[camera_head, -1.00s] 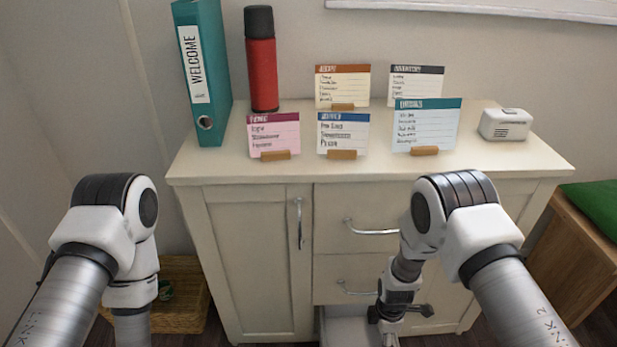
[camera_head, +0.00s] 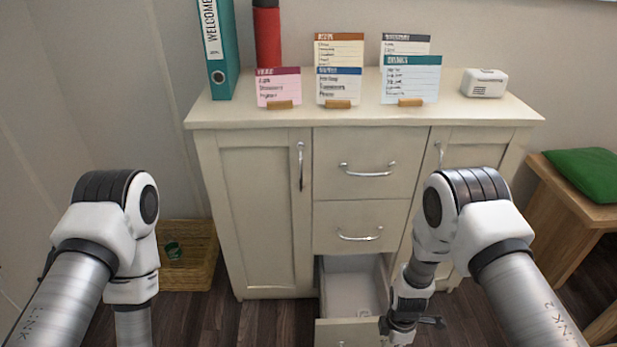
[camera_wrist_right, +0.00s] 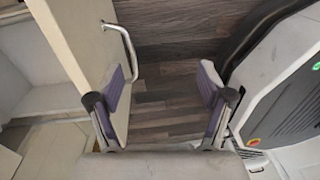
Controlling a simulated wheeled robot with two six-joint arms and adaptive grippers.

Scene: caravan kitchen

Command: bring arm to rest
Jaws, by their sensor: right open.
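My right gripper (camera_head: 412,325) hangs low at the right of the open bottom drawer (camera_head: 348,292) in the head view, its arm bent at the elbow. In the right wrist view the gripper (camera_wrist_right: 163,84) is open, with nothing between its purple pads but the floor beyond. The drawer front (camera_wrist_right: 72,38) with its metal handle (camera_wrist_right: 128,48) shows left of the fingers, and the handle is not gripped. My left arm comes in from the left and bends downward. Its gripper is out of view.
The cream cabinet (camera_head: 257,205) stands ahead, with cards, a teal binder (camera_head: 222,55) and a red flask (camera_head: 267,38) on top. A wicker basket (camera_head: 187,280) is at the left. A wooden bench (camera_head: 560,215) with a green cushion (camera_head: 585,172) is at the right.

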